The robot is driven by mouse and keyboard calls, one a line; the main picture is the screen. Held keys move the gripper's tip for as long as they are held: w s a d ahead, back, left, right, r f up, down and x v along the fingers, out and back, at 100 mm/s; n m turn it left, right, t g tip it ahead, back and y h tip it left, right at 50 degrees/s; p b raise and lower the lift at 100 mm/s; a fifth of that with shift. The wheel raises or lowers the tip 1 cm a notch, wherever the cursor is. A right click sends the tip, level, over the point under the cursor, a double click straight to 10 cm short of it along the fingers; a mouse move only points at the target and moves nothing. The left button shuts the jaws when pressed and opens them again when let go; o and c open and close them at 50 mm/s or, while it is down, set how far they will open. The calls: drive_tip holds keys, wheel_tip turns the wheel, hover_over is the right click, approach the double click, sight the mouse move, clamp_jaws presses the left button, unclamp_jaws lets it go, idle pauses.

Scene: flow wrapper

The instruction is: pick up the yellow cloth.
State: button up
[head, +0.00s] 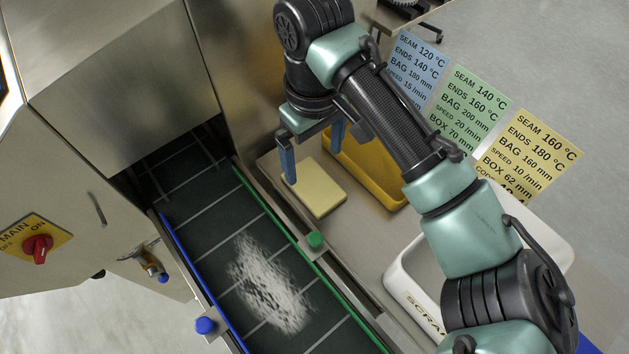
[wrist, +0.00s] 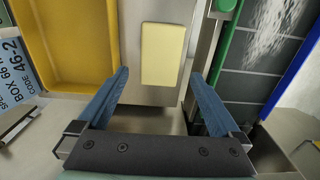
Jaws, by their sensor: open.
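The yellow cloth (head: 314,187) is a flat, pale yellow rectangle lying on the steel shelf beside the conveyor. In the wrist view the cloth (wrist: 163,54) lies ahead of the fingertips, roughly centred between them. My gripper (head: 313,157) is open with two blue fingers, just behind and above the cloth in the head view. In the wrist view my gripper (wrist: 161,80) has its fingers spread wide with nothing between them. I cannot tell the exact height of the fingertips over the shelf.
A yellow bin (head: 372,176) stands right of the cloth. The green-railed conveyor (head: 215,226) with white powder (head: 267,283) runs on the left. A green knob (head: 315,240) is near the cloth. A white scrap bin (head: 405,279) stands at lower right. Setting cards (head: 473,105) lie behind.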

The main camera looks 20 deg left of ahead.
sight(313, 184)
drive_tip(key=shift+f, duration=3.55)
drive_tip(key=shift+s, duration=0.1)
drive_tip(key=c, duration=1.1)
drive_tip(key=shift+o, duration=0.2)
wheel_tip(313, 184, up, 10)
drive_tip(key=shift+p, duration=0.3)
